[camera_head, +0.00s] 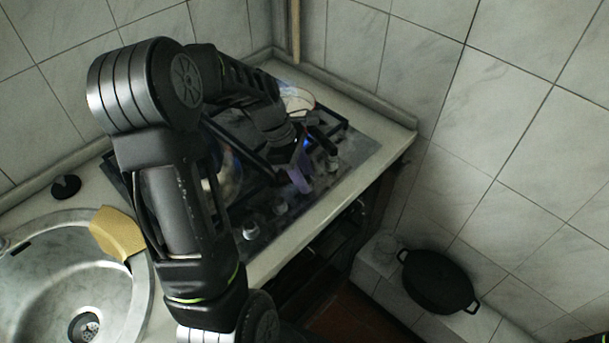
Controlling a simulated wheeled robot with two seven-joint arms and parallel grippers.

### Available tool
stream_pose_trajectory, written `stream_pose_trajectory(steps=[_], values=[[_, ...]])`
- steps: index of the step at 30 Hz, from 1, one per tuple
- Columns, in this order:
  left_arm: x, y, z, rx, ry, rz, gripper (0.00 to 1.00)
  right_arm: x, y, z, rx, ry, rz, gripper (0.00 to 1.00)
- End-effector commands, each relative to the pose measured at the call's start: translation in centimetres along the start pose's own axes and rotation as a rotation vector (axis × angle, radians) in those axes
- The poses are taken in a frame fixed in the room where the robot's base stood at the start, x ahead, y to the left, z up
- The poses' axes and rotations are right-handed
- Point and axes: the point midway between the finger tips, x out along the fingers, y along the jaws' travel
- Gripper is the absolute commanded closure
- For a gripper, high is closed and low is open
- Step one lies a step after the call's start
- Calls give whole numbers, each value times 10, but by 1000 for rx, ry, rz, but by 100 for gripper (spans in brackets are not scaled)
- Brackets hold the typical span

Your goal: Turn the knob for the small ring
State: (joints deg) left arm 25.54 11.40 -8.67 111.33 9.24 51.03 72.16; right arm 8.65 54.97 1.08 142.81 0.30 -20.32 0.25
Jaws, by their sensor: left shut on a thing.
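The gas hob (365,150) is set into the counter, with dark grates and a row of metal knobs along its front edge. My left arm reaches across the hob from the lower left. My left gripper (322,157) is low over the right end of the knob row, shut on a knob (333,165) there. The fingers partly hide the knob, so its turn angle cannot be read. Another knob (250,231) stands at the left end of the row. A blue glint shows beside the gripper. My arm hides much of the burners, including the small ring. My right gripper is out of view.
A pale pot (298,100) stands at the back of the hob, and a shiny pot (234,172) is partly behind my arm. The steel sink (40,285) with a tan sponge (117,233) is at left. A black pan (438,282) sits low at right. Tiled walls close the back and right.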

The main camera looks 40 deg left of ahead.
Motion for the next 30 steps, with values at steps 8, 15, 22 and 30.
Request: stream_pose_trajectory(steps=[8, 15, 22, 30], values=[[0, 0, 0, -1, 0, 0, 48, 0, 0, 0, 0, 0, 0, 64], [0, 0, 0, -1, 0, 1, 47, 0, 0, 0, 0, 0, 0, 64], [-15, 1, 0, 0, 0, 5, 47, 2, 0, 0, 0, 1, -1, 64], [-58, 1, -1, 0, 1, 4, 47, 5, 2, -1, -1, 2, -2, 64]])
